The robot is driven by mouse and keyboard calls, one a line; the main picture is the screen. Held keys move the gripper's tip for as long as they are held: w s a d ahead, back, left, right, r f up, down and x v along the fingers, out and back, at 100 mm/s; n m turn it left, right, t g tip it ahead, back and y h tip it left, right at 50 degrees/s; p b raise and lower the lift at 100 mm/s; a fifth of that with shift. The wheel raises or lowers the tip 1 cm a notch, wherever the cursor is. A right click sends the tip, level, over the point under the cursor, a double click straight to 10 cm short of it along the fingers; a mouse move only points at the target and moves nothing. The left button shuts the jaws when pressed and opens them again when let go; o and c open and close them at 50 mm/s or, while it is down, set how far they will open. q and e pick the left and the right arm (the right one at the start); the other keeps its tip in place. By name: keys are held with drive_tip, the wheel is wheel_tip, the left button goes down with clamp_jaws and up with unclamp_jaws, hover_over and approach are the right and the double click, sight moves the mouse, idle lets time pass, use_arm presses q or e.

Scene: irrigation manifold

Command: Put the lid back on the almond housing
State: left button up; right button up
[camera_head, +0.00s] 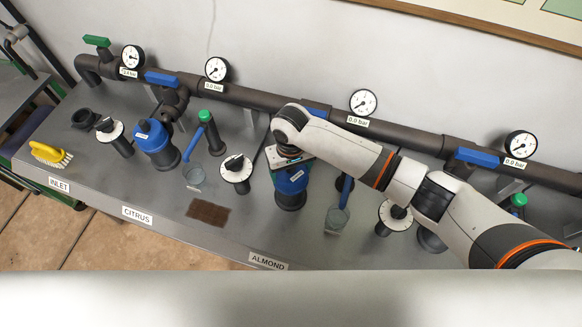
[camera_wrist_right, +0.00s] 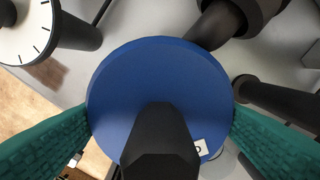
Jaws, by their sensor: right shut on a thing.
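The right gripper is shut on this lid. Whether the lid is seated on the housing or just above it cannot be told. My left gripper is not in view.
The citrus housing (camera_head: 155,145) stands to the left. A brown mesh sheet (camera_head: 208,212) and a yellow brush (camera_head: 50,153) lie on the bench. A dark pipe (camera_head: 250,97) with gauges runs behind.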

idle(0.4)
drive_tip(key=o, duration=1)
drive_tip(key=shift+c, duration=0.2)
drive_tip(key=shift+r, duration=0.1)
wheel_tip(320, 180, up, 7)
drive_tip(key=p, duration=0.8)
drive_tip(key=shift+r+p, duration=0.2)
drive_tip(key=shift+p, duration=0.1)
drive_tip(key=shift+r, duration=1)
drive_tip(key=shift+c, duration=0.6)
